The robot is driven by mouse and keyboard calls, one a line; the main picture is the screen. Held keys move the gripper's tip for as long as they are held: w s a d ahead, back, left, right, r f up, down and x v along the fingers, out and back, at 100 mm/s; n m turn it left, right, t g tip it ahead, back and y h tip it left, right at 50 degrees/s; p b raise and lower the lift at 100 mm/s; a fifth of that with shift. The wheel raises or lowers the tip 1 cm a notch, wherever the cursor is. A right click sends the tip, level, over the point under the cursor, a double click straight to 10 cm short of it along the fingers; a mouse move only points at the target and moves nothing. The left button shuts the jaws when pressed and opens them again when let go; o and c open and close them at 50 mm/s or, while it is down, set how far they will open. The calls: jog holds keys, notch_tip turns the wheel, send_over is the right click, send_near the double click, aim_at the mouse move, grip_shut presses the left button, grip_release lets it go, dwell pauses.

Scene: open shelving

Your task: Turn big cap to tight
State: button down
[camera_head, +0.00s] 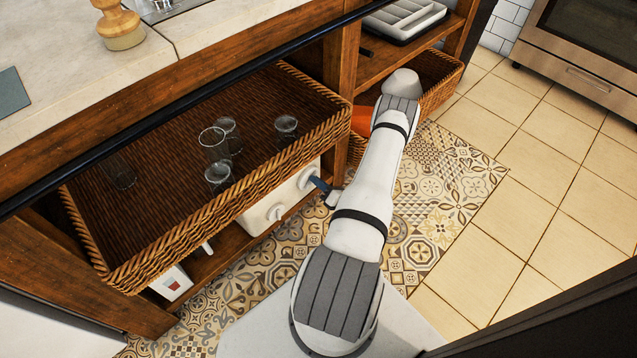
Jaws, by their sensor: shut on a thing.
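A white box-like unit (258,219) stands on the lower shelf under the wicker tray, its upper part hidden by the tray. A big round white cap (306,177) sticks out from its right part. A smaller white cap (275,213) sits on it to the left. My gripper (319,184), with blue fingers, reaches in from the right and is shut on the big cap. The fingertips are small in view, and the cap's turn angle cannot be told.
A wicker tray (130,272) with several clear glasses (215,145) sits directly above the unit. A wicker basket (436,93) with something orange is behind my arm. A white card with a red mark (172,284) is lower left. Tiled floor (540,190) at right is clear.

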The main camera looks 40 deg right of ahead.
jog(key=shift+d+f+m+b, duration=0.1)
jog(key=shift+m+b, duration=0.1)
jog(key=shift+m, duration=1.1)
jog(key=shift+f+m+b, duration=0.15)
jog(key=shift+m, duration=1.15)
jog(key=shift+d+f+m+b, duration=0.1)
jog(key=shift+m+b, duration=0.1)
jog(key=shift+m, duration=1.4)
jog(key=c, duration=1.5)
grip_release()
jog(key=s, duration=0.2)
jog(key=s+p, duration=0.1)
jog(key=s, duration=0.2)
jog(key=s+p, duration=0.1)
jog(key=s, duration=0.1)
jog(key=shift+s+d, duration=0.35)
jog(key=shift+d, duration=0.05)
